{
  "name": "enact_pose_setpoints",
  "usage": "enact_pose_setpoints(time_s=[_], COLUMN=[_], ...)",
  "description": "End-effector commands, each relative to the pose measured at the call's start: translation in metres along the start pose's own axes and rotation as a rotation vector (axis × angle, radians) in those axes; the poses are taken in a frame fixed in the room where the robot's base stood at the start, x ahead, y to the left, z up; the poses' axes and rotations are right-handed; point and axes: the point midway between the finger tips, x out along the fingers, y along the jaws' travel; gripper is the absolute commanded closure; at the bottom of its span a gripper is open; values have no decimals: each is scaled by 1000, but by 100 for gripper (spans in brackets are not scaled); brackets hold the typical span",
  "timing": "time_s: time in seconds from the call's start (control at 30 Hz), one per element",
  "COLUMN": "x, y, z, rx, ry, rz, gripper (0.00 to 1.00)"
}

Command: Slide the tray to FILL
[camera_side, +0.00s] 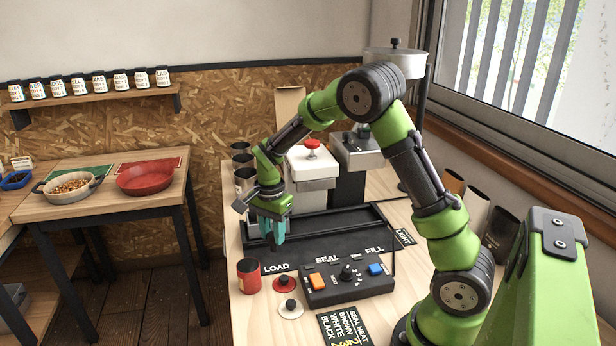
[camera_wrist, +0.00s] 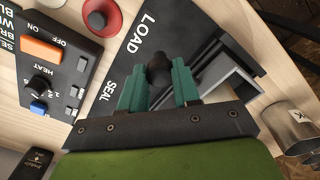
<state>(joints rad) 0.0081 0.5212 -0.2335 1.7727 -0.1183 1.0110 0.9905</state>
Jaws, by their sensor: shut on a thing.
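The black tray track (camera_side: 330,225) runs across the table, with a front strip lettered LOAD, SEAL and FILL from left to right. My gripper (camera_side: 273,240) is at the LOAD end, pointing down. In the wrist view my gripper's teal fingers (camera_wrist: 158,88) are closed on a dark round knob (camera_wrist: 157,65), beside the LOAD lettering. A grey, square-edged tray (camera_wrist: 228,78) shows just right of the fingers. How the knob joins the tray is hidden by the fingers. FILL (camera_side: 375,250) is at the right end, away from my gripper.
A control box (camera_side: 345,282) with orange and blue buttons stands before the track. A red can (camera_side: 248,275) and red and white knobbed discs lie to its left. A white press (camera_side: 312,168) with a red knob stands behind the track. Metal cups (camera_side: 244,178) stand at the back left.

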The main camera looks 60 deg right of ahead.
Motion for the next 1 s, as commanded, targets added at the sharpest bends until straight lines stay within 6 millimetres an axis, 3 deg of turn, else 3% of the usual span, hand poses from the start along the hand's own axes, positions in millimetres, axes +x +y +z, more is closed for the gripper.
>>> enact_pose_setpoints(time_s=[0.27,0.47,1.0], x=[-1,-1,-1], y=[2,16,113], z=[-2,-16,-113], rx=[1,4,9], ry=[0,-1,-1], rz=[-1,0,0], gripper=[100,100,100])
